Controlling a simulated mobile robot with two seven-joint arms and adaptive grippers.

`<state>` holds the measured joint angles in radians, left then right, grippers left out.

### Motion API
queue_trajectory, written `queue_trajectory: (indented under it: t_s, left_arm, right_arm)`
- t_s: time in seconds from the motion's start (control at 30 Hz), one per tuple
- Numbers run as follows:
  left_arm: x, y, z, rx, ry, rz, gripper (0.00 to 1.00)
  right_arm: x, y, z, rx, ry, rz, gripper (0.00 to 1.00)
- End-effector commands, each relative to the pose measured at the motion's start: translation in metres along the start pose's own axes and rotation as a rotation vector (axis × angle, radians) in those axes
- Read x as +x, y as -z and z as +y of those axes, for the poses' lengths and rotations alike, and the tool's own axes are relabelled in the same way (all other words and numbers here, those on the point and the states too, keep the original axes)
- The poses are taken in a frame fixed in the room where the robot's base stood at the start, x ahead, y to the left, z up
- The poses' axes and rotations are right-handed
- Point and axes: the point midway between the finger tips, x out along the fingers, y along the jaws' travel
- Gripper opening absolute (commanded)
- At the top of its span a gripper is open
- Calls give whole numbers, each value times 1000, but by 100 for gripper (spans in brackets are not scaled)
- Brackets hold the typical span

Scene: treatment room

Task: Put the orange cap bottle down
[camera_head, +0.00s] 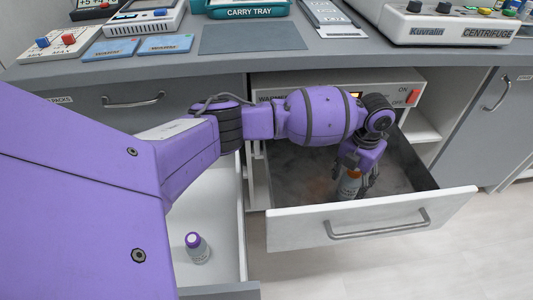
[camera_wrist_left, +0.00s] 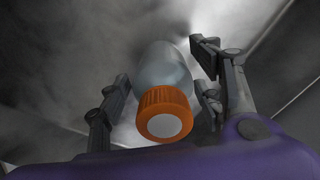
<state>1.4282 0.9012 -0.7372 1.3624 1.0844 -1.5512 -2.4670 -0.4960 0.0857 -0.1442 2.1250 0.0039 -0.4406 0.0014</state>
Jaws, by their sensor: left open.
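The orange cap bottle (camera_head: 349,186) is inside the open warmer drawer (camera_head: 372,219), between the fingers of my left gripper (camera_head: 355,187). In the left wrist view the bottle's ribbed orange cap (camera_wrist_left: 166,114) faces the camera, with its clear body (camera_wrist_left: 163,66) beyond it. The left gripper's fingers (camera_wrist_left: 160,95) are open on both sides of the bottle, with a visible gap at the left. The bottle's base is hidden, so its contact with the drawer floor cannot be made out. My right gripper is in neither view.
A purple-capped bottle (camera_head: 197,247) stands in another open drawer (camera_head: 225,205) at lower left. The counter (camera_head: 345,52) above holds a grey mat (camera_head: 252,37), blue warm packs (camera_head: 165,44), a teal carry tray (camera_head: 247,10) and a centrifuge (camera_head: 450,25). Haze fills the warmer drawer.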

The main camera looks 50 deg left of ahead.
Motion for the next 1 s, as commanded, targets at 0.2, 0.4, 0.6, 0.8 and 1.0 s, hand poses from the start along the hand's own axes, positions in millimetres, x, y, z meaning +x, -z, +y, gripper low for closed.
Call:
queue_trajectory:
  t_s: [0.2, 0.4, 0.6, 0.8, 1.0]
  left_arm:
    - [-56, -3, -1, 2, 1, -11, 60]
    - [-92, -3, -1, 0, 2, -10, 60]
    - [-109, -2, -1, 1, 2, -7, 60]
    - [-110, -2, -1, 1, 2, -6, 60]
    - [-114, -2, -1, 1, 2, -8, 60]
  right_arm:
    - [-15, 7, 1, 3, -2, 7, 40]
    - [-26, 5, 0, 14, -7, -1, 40]
    - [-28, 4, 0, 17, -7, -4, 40]
    - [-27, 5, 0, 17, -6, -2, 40]
    - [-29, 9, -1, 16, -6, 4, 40]
